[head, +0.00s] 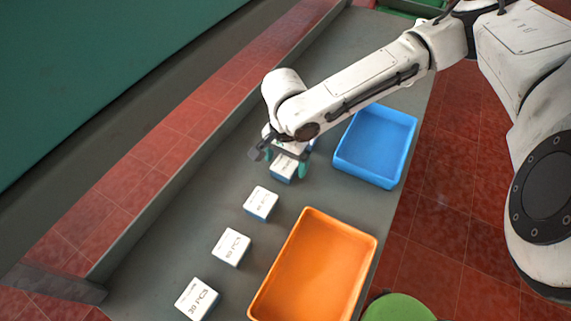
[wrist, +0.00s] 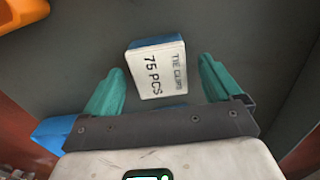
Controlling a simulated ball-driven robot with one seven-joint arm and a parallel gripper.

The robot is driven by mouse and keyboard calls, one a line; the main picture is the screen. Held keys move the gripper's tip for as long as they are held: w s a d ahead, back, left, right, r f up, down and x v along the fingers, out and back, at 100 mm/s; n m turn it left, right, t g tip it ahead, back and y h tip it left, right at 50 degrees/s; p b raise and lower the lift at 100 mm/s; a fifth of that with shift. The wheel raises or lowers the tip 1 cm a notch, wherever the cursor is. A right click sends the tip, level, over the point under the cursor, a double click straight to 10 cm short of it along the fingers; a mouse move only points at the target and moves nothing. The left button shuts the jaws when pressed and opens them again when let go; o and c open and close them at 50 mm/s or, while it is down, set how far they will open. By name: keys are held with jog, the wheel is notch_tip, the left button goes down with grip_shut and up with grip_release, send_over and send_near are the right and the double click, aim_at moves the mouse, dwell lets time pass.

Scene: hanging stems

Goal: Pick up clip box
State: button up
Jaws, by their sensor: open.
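A small white and blue clip box (wrist: 157,70) labelled "TIE CLIPS 75 PCS" lies on the grey bench, slightly tilted in the wrist view. It sits just beyond and between the green fingertips of my gripper (wrist: 158,82), which is open and empty. In the head view my gripper (head: 286,162) is over the far box (head: 283,168), which the fingers and wrist partly hide. I cannot tell how high the fingertips are above the bench. Three more white boxes stand in a row nearer the front: one (head: 261,203), one (head: 231,247) and one (head: 197,298).
An orange tray (head: 368,246) and a blue tray (head: 408,150) stand on the bench (head: 150,262), right of the row of boxes. A raised ledge runs along the bench's left side. A green round thing (head: 398,307) is at the bottom edge. Bench between the boxes is clear.

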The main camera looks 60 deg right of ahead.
jog(key=shift+f, duration=0.9)
jog(key=c, duration=1)
jog(key=shift+c, duration=0.3)
jog(key=shift+r, duration=0.1)
